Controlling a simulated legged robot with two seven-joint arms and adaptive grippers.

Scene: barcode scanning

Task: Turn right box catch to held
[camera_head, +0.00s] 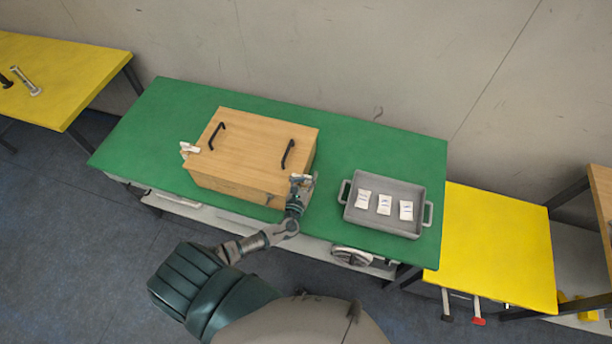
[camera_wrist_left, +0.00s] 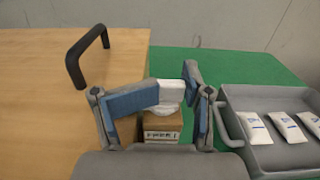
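The wooden box (camera_head: 250,150) with two black handles stands on the green table. Its right catch (camera_head: 307,180) is a small white piece at the right side near the front corner. The left catch (camera_head: 188,149) is a similar white piece on the box's left side. My left gripper (camera_head: 301,184) is at the right catch. In the left wrist view, the fingers (camera_wrist_left: 172,92) close on the white catch (camera_wrist_left: 171,93) from both sides, above a small labelled wooden block (camera_wrist_left: 163,128). The fingers partly hide the catch. My right gripper is not in view.
A grey tray (camera_head: 350,213) with three white packets stands on the green table (camera_head: 370,145), right of the box. Its handle is close to my gripper's right finger in the left wrist view. Yellow tables stand at the left (camera_head: 60,80) and right (camera_head: 500,245).

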